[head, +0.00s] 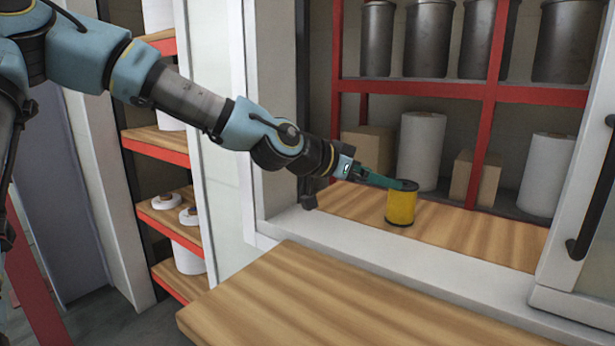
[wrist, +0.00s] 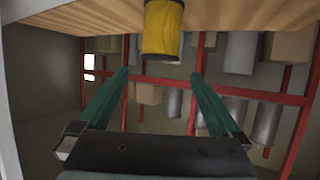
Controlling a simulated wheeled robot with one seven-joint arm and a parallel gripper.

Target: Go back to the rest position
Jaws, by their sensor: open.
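A yellow spool (head: 401,206) with dark ends stands upright on the wooden shelf inside the open cabinet. My gripper (head: 405,184) reaches in from the left, its green fingers overlapping the spool's top in the head view. In the wrist view, my gripper (wrist: 160,75) is open with nothing between its fingers. There the spool (wrist: 163,28) shows at the top, beyond the fingertips; I cannot tell whether they touch it.
A white frame post (head: 268,110) stands close behind my arm. A red rack (head: 420,90) with dark cylinders, white rolls and boxes is behind the spool. A wooden tabletop (head: 330,305) in front is bare. A door with a black handle (head: 592,205) is at right.

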